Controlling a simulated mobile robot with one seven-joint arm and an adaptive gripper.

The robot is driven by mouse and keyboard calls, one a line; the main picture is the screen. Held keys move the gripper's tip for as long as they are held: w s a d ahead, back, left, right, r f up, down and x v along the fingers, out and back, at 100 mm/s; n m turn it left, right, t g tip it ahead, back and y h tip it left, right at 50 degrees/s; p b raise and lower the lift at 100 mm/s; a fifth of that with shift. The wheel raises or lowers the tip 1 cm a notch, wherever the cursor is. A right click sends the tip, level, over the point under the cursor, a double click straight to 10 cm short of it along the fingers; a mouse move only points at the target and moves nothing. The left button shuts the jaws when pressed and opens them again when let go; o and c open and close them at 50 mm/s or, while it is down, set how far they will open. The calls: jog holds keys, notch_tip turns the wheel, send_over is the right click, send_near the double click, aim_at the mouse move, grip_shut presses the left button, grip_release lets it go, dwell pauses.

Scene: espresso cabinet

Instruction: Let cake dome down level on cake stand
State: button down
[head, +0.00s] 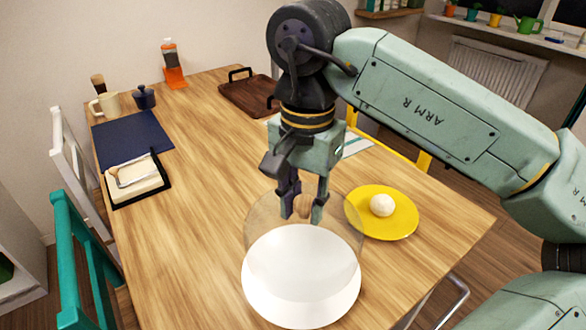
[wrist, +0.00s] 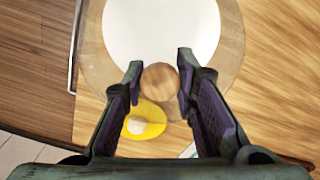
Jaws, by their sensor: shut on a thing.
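The cake dome (head: 262,222) is a clear, see-through cover with a round wooden knob (wrist: 159,80). My gripper (head: 302,213) points down and is shut on this knob, one finger on each side. The cake stand (head: 300,300) has a round white top and also shows in the wrist view (wrist: 160,30). In the head view the dome overlaps the stand's far part and reaches beyond its far edge, so the two look off-centre. The dome looks about level. I cannot tell the gap between its rim and the stand.
A yellow plate (head: 405,225) with a white ball (head: 382,205) lies close right of the dome. A brown tray (head: 245,95), an orange-based grinder (head: 173,70), a blue mat (head: 130,138) and a black-edged tray (head: 150,198) are farther off. The table's left middle is clear.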

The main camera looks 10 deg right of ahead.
aim_at(302, 215)
jog(key=shift+w+r, duration=0.15)
jog(key=shift+w, duration=0.05)
jog(key=shift+s, duration=0.1)
jog(key=shift+f+b, duration=2.5)
jog(key=shift+f, duration=0.25)
jog(key=shift+f+b, duration=0.8)
jog(key=shift+b, duration=0.25)
dwell(2.1)
jog(key=c, duration=1.2)
grip_release()
jog(key=o, duration=0.6)
jog(key=shift+c, duration=0.2)
